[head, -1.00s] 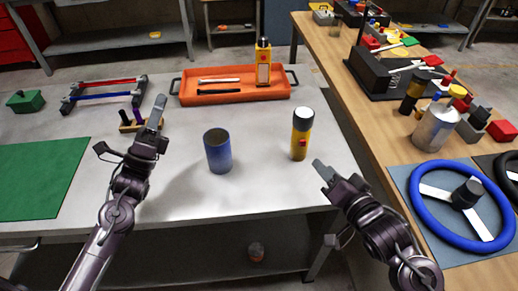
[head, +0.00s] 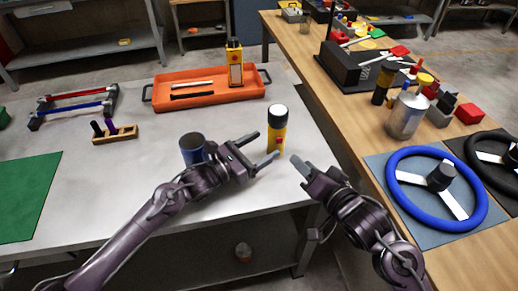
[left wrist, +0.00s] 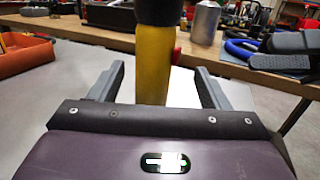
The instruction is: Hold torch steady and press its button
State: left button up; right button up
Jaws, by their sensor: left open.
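The torch (head: 277,134) stands upright on the grey table, yellow with a black head and pale top. Its red button (head: 280,141) faces the front and shows on the torch's right side in the left wrist view (left wrist: 177,56). My left gripper (head: 258,149) is open, low over the table beside the torch. In the left wrist view the torch appears centred between its two fingers, with clear gaps and no contact visible. My right gripper (head: 302,166) is in front and right of the torch, apart from it; its finger gap is unclear.
An orange tray (head: 160,101) with a yellow bottle (head: 234,63) is at the back. A wooden bench (head: 340,128) with a blue steering wheel (head: 399,197) runs along the right. The front table edge is clear.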

aim_at(281, 138)
pick_arm(q)
jog(key=shift+w+f, duration=0.3)
jog(key=shift+f, duration=0.3)
jog(key=shift+w+d+f+y, duration=0.1)
jog(key=shift+w+f+y, duration=0.05)
jog(key=shift+w+y, duration=0.15)
jog(key=x, duration=0.7)
jog(key=shift+d+f, duration=0.1)
jog(key=c, duration=1.2)
pick_arm(e)
jog(key=shift+c, duration=0.5)
grip_shut()
dwell(1.5)
